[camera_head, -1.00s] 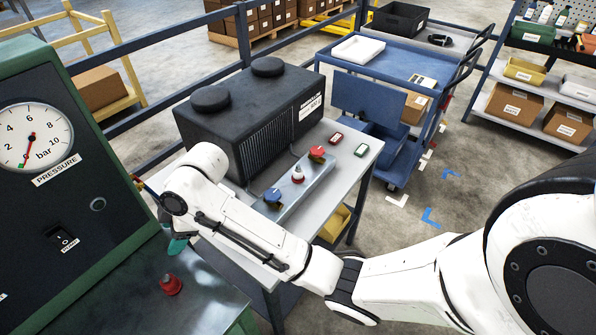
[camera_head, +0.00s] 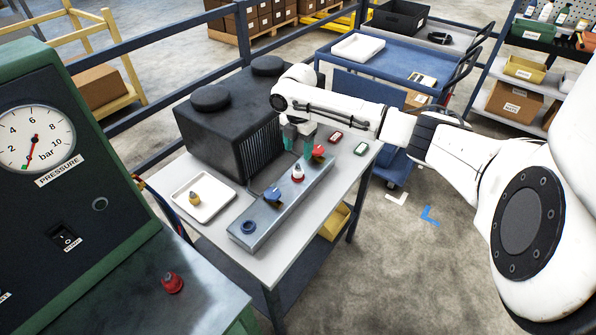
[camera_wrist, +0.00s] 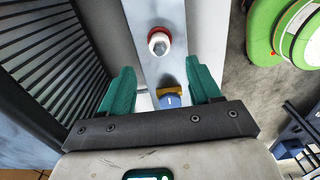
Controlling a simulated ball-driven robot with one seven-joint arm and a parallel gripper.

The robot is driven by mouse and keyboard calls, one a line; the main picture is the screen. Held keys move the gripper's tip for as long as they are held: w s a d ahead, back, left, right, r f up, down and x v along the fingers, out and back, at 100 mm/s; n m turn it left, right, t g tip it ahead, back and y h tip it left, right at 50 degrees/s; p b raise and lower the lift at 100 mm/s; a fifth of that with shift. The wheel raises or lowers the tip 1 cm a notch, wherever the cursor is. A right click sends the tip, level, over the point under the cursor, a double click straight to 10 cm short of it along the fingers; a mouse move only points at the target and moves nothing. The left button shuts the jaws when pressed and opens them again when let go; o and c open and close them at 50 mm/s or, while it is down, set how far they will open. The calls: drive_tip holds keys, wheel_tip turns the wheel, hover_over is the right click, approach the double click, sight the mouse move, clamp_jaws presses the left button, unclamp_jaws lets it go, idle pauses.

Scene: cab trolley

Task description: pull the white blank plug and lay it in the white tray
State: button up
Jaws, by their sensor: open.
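The white blank plug (camera_head: 298,165) sits upright in a red collar on the grey metal bar (camera_head: 232,236). In the wrist view the white plug (camera_wrist: 158,41) shows beyond my fingertips, with its red collar around it. The shallow white tray (camera_head: 222,208) on the same table, left of the bar, holds a yellow plug (camera_head: 195,199). My gripper (camera_head: 297,143) hovers over the bar's far part, fingers apart and empty. In the wrist view my gripper (camera_wrist: 163,82) has its green fingers either side of the bar, with a blue knob (camera_wrist: 169,100) seen between them.
The black ribbed unit (camera_head: 225,135) stands close behind. A red plug (camera_head: 172,283) stands on the front-left bench. Another white tray (camera_head: 358,47) is on the blue cart.

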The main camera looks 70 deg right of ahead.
sight(298, 165)
drive_tip(key=shift+f, duration=0.1)
wheel_tip(298, 165, down, 9)
drive_tip(key=b, duration=0.6)
idle(0.3)
drive_tip(key=shift+a, duration=0.1)
idle(1.3)
drive_tip(key=shift+c, duration=0.2)
clamp_jaws()
idle(0.5)
drive_tip(key=shift+r+p, duration=0.3)
drive_tip(key=shift+p, duration=0.05)
drive_tip(key=shift+r+p, duration=2.65)
drive_tip(key=shift+r, duration=0.2)
